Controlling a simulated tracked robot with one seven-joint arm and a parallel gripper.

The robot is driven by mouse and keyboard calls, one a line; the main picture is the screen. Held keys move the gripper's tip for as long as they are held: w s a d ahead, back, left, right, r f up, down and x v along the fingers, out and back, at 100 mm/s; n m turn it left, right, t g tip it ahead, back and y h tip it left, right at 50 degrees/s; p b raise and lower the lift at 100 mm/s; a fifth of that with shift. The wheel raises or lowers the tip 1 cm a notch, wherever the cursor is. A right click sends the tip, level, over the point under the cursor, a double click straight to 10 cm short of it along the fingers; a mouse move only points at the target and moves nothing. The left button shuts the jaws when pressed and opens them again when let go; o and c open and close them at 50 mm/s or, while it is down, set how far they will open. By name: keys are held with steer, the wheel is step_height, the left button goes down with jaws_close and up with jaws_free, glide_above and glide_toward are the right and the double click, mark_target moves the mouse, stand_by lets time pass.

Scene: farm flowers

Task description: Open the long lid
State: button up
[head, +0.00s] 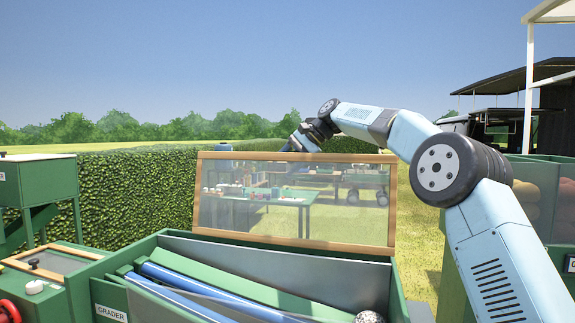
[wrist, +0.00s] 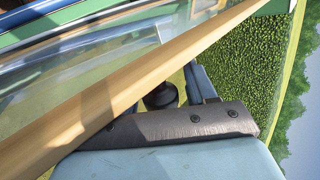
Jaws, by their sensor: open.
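The long lid (head: 295,241) is a clear pane in a wooden frame. In the head view it stands raised, close to upright, along the back of the green box (head: 160,243), which is open to view. In the wrist view the lid's wooden rail (wrist: 130,82) crosses diagonally in front of my open gripper (wrist: 185,90). A dark round knob (wrist: 161,97) shows beside the rail. I see nothing held; whether the gripper touches the rail is unclear.
Blue tubes (head: 180,285) and green strips lie inside the box, with a speckled ball (head: 369,317) at its front right. A smaller wooden-framed lid (head: 50,264) lies shut at left. A hedge (head: 130,195) stands behind, and tables show through the pane.

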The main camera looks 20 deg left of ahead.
steer(key=shift+d+r, duration=0.1)
steer(key=v, duration=1.3)
steer(key=shift+d, duration=0.2)
steer(key=shift+r, duration=0.1)
